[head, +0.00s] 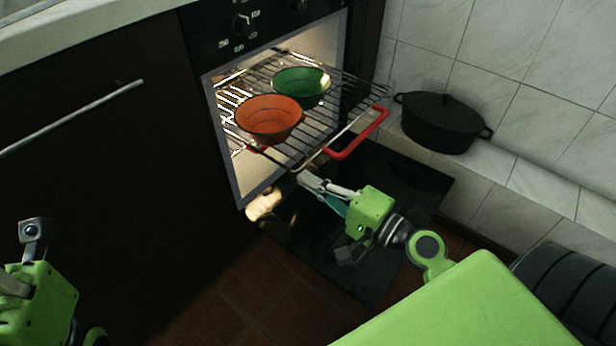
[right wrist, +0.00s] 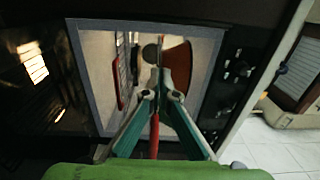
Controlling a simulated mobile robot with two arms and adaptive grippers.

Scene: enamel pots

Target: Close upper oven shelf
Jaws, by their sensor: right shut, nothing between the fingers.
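The upper oven shelf (head: 340,90) is a wire rack pulled out of the lit oven, with a red handle (head: 358,133) along its front edge. An orange bowl (head: 268,117) and a green bowl (head: 303,84) stand on it. My right gripper (head: 303,180) is shut and empty, just below the shelf's near front corner; I cannot tell if it touches. In the right wrist view its fingertips (right wrist: 160,72) meet in front of the oven opening, with the orange bowl (right wrist: 179,62) behind. My left gripper (head: 38,290) shows only partly at lower left; its fingers are not clear.
The oven door (head: 400,180) hangs open below the shelf. A black lidded pot (head: 440,122) stands on the tiled ledge to the right. A dark cabinet with a bar handle (head: 72,117) is at left. Tiled floor (head: 250,290) is free below.

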